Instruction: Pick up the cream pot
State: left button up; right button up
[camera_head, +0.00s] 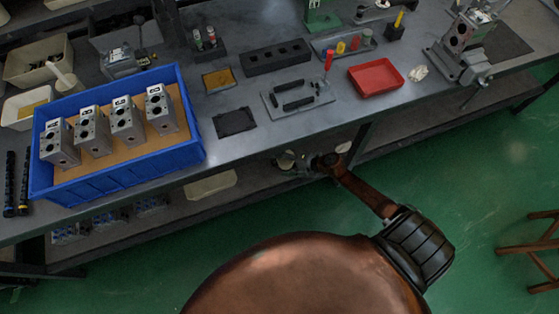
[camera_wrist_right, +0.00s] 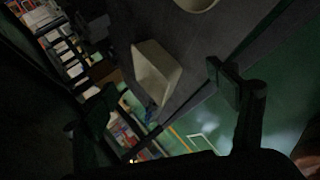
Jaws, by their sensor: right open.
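The cream pot (camera_wrist_right: 197,3) shows only as a round pale rim, cut by the top edge of the right wrist view. In the head view a small pale rounded thing (camera_head: 285,160), probably the pot, is on the lower shelf beside my right gripper (camera_head: 305,165); the gripper is small and partly hidden there. My right gripper (camera_wrist_right: 165,100) is open in the wrist view, its fingers wide apart, with nothing held between them. I cannot tell whether it touches anything. My left gripper is not in view.
A cream bin (camera_wrist_right: 155,72) lies in the wrist view; a similar bin (camera_head: 210,185) is on the lower shelf. Another pale item (camera_head: 343,147) is right of the gripper. The bench top (camera_head: 230,150) overhangs the shelf and carries a blue crate (camera_head: 120,183) and red tray (camera_head: 376,77).

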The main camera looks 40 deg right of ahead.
jog(key=a+f+n+g+b, duration=0.2)
jog(key=n, duration=0.3)
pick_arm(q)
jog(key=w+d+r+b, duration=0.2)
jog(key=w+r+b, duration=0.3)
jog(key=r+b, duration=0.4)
pick_arm(e)
jog(key=n+g+h, duration=0.3)
jog(key=n+h, duration=0.4)
jog(key=n, duration=0.1)
send_near(284, 162)
jog(key=shift+w+d+f+b, duration=0.3)
jog(key=shift+f+b, duration=0.05)
jog(key=shift+f, duration=0.05)
jog(key=b+x, duration=0.1)
jog(key=x, duration=0.1)
jog(key=b+x, duration=0.2)
jog(key=shift+a+f, duration=0.25)
jog(key=shift+w+f+b, duration=0.2)
jog(key=shift+f+b, duration=0.15)
jog(key=shift+b, duration=0.05)
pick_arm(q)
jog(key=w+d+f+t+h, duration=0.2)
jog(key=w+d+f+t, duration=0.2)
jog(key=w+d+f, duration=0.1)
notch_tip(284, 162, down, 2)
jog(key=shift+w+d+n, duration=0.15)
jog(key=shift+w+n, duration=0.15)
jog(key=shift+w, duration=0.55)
